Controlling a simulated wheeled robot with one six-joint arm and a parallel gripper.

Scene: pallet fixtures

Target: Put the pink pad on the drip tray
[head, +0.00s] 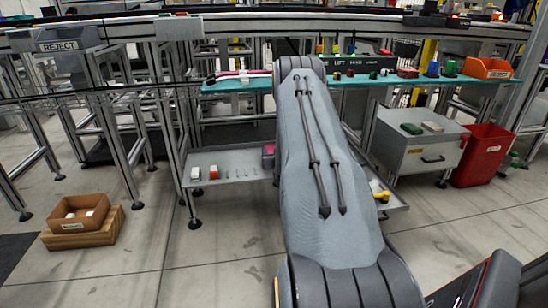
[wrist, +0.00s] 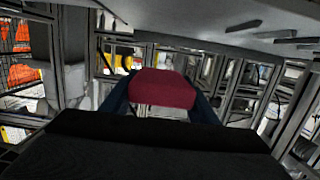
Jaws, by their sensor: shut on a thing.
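The pink pad (wrist: 163,88), dark pinkish red in the wrist view, sits between the two dark blue fingers of my gripper (wrist: 162,96). The fingers are shut on its sides. In the head view my arm hides the gripper; a small pink patch (head: 268,151) shows just left of the arm, above the low grey tray, and seems to be the pad. The low grey tray (head: 228,181) under the bench may be the drip tray; no label tells. Its middle is hidden behind my arm.
Small white and orange blocks (head: 214,172) and several thin pieces lie on the low tray's left; a yellow item (head: 382,196) is at its right. The teal bench top (head: 225,86) above carries many small parts. A grey cabinet (head: 420,150) and red bin (head: 483,155) stand right.

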